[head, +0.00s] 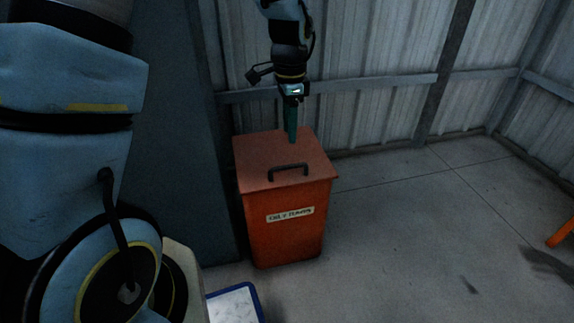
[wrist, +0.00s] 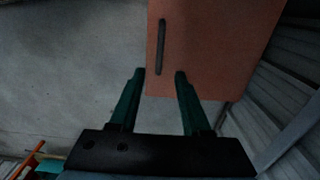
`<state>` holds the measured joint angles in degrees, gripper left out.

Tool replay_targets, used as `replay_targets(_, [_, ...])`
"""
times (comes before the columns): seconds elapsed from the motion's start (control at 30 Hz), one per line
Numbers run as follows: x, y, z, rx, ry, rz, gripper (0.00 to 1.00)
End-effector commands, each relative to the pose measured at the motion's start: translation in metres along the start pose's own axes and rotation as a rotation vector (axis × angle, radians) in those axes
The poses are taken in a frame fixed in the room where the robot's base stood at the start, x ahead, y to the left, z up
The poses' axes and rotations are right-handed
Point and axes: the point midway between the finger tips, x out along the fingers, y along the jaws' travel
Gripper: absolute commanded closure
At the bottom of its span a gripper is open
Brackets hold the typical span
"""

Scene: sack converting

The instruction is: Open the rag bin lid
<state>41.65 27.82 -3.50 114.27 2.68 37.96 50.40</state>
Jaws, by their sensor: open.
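The rag bin (head: 286,228) is an orange-red box on the floor with a label on its front. Its flat lid (head: 250,160) is shut and carries a black bar handle (head: 288,170) near the front edge. In the wrist view the lid (wrist: 210,45) fills the upper middle and the handle (wrist: 161,46) lies lengthwise near its left edge. My gripper (head: 292,138) points down over the rear part of the lid, behind the handle. In the wrist view my gripper (wrist: 159,74) has its two green fingers apart with nothing between them; the handle is beyond the fingertips.
A corrugated metal wall (head: 380,80) with rails stands close behind the bin. A dark blue-grey panel (head: 175,130) rises at its left. A blue-rimmed white object (head: 234,304) lies on the floor in front. The concrete floor (head: 420,240) to the right is mostly clear.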

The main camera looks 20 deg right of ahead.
Motion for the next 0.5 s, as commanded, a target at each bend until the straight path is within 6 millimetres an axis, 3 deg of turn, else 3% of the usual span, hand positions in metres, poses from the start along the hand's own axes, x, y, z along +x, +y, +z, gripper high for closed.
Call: replay_targets(0.5, [0.087,0.001,0.001,-0.004,-0.002,0.002,0.53])
